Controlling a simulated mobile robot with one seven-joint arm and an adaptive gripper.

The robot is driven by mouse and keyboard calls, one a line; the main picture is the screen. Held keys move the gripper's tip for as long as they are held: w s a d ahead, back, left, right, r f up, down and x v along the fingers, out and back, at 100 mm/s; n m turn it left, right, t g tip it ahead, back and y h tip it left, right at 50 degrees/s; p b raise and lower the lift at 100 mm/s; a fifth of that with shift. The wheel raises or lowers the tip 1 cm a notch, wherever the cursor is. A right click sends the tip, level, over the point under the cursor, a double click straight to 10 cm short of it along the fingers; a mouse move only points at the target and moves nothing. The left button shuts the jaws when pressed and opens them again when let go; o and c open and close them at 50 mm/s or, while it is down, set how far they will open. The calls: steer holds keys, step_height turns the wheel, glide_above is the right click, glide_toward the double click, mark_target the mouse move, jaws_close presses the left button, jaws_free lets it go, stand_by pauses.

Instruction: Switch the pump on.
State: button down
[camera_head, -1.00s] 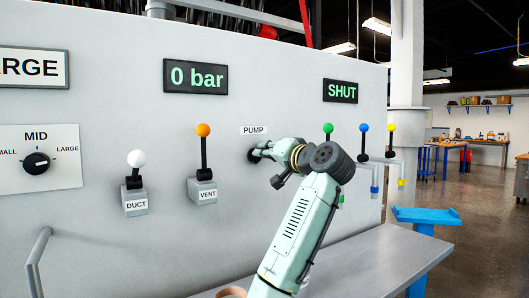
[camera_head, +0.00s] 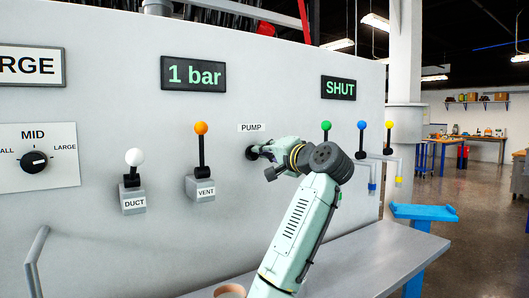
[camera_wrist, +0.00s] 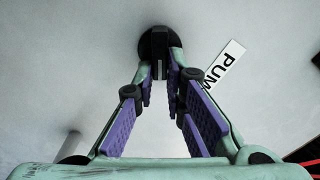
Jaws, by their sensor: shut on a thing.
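The pump control, a round black knob (camera_head: 251,153), sits on the grey panel under the white PUMP label (camera_head: 252,128). My gripper (camera_head: 260,152) is at the panel, shut on the knob. In the wrist view the knob (camera_wrist: 155,38) has a dark raised grip whose end lies between the fingertips (camera_wrist: 160,80). The PUMP label (camera_wrist: 224,65) is tilted there. The fingers partly hide the knob in both views. A display (camera_head: 194,74) above reads 1 bar.
Left of the pump are the white-topped DUCT lever (camera_head: 133,168) and orange-topped VENT lever (camera_head: 201,150). To the right stand green (camera_head: 326,127), blue (camera_head: 361,126) and yellow (camera_head: 389,125) levers. A second display (camera_head: 339,88) reads SHUT. A grey ledge (camera_head: 375,254) runs below.

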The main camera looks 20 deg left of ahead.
steer(key=c, duration=1.7)
jaws_free()
steer(key=shift+o, duration=0.2)
steer(key=shift+d, duration=0.1)
steer(key=v, duration=1.2)
steer(key=shift+s, duration=0.1)
